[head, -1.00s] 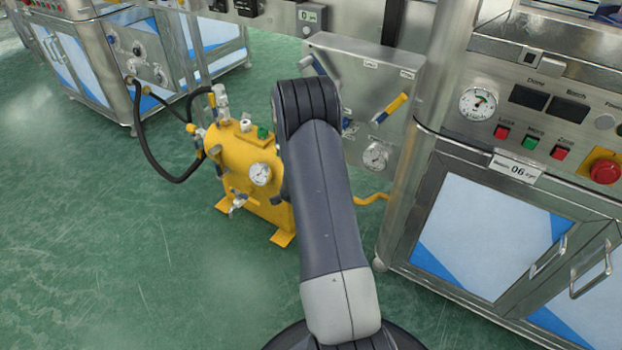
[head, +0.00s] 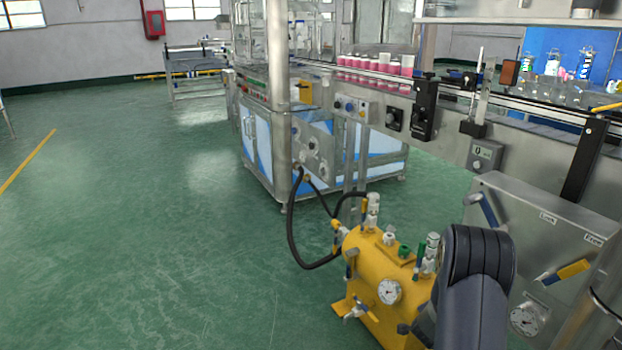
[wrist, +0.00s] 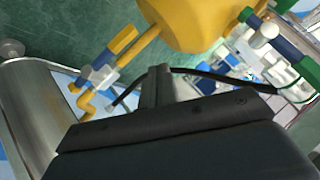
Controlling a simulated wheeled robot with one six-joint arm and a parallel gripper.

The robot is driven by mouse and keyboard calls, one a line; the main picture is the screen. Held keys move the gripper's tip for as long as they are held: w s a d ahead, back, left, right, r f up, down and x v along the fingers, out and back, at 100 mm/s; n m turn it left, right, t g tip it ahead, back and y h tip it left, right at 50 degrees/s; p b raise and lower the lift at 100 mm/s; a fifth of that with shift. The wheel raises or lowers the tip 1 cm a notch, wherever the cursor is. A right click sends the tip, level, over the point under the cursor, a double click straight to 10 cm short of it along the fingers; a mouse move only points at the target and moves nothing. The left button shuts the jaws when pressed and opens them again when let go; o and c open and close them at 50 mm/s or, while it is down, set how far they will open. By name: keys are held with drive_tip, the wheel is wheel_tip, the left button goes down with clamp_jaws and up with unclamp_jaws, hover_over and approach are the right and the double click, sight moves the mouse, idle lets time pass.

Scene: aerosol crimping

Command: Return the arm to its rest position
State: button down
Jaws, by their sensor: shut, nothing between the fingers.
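My arm (head: 474,285) rises at the lower right of the head view, its dark elbow in front of the right end of a yellow tank. My gripper is hidden in the head view. In the wrist view its dark body fills the bottom, and the fingers (wrist: 160,76) show as a narrow grey piece, shut and empty. The yellow tank (head: 372,262) stands on the floor with a gauge and several valves. It also shows at the top of the wrist view (wrist: 190,22).
A black hose (head: 292,225) loops left of the tank. A conveyor with pink-and-white cans (head: 375,65) runs behind. The green floor (head: 150,250) at left is clear.

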drive_tip(key=w+d+f+b, duration=0.1)
drive_tip(key=d+f+b, duration=0.2)
drive_tip(key=f, duration=0.5)
drive_tip(key=shift+w+d, duration=0.25)
drive_tip(key=shift+d, duration=0.05)
